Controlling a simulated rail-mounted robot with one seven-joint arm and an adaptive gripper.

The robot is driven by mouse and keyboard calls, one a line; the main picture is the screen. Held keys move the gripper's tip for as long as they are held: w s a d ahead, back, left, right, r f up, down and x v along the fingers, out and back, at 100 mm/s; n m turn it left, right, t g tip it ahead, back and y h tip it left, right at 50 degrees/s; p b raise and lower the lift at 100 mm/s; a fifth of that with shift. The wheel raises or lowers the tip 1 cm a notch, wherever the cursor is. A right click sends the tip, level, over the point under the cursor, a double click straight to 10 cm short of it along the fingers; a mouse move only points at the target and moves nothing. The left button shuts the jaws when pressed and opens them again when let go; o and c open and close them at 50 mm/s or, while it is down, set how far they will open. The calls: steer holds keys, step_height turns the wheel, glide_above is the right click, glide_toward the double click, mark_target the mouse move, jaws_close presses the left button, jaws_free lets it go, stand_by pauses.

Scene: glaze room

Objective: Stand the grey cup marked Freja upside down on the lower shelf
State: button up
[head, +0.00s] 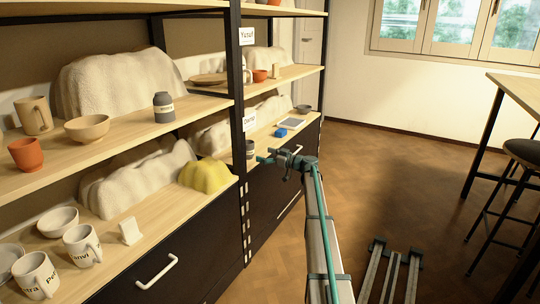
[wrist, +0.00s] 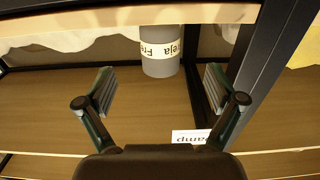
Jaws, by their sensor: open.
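The grey cup marked Freja (head: 250,150) stands on the lower board (head: 266,142) of the right-hand bay, beside the dark post. In the wrist view, the cup (wrist: 160,62) is beyond my fingers, roughly between their lines and apart from both. Its lettering appears inverted there, as does the "Damp" label. The shelf edge hides one end of the cup, and I cannot tell which way its mouth faces. My gripper (head: 265,157) is open and empty in front of the bay; its fingers also show in the wrist view (wrist: 160,90).
The dark post (wrist: 270,65) stands close beside the cup. A blue block (head: 281,133), a small tray (head: 292,123) and a dark bowl (head: 304,109) sit farther along the board. A yellow lump (head: 205,175) and several marked mugs occupy the left bay.

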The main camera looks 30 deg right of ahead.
mark_target(253, 152)
steer(key=x, duration=0.5)
steer(key=shift+w+a+f, duration=0.15)
steer(key=shift+w+a, duration=0.05)
steer(key=shift+w, duration=0.1)
steer(key=shift+b+x, duration=0.65)
steer(key=shift+x, duration=0.7)
steer(key=c, duration=1.3)
steer(key=shift+o, duration=0.2)
steer(key=shift+r, duration=1.45)
steer(key=b+v, duration=0.4)
steer(key=v, duration=1)
